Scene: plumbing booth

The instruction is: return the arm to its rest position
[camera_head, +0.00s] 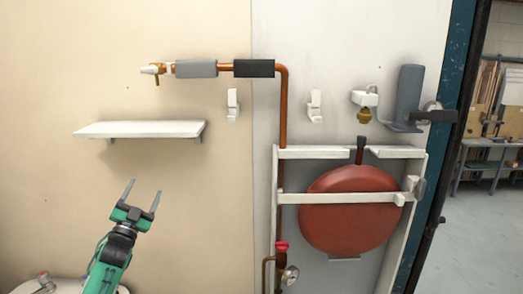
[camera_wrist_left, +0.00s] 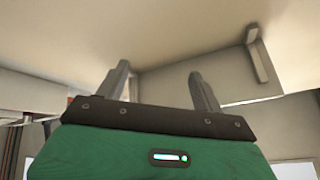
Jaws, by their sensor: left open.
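My left gripper (camera_head: 143,197) is in the lower left of the head view, its green arm coming up from the bottom edge. Its two grey fingers are spread apart and point up, with nothing between them. It is below the white wall shelf (camera_head: 140,129) and in front of the beige wall. In the left wrist view the same gripper (camera_wrist_left: 160,82) shows both fingers apart and empty, above the green gripper body. My right gripper is not in view.
A copper pipe (camera_head: 283,110) with grey and black sleeves runs along the wall. A red round tank (camera_head: 350,215) sits in a white frame at right. A red-handled valve (camera_head: 281,247) with a gauge is low in the middle. The shelf top is bare.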

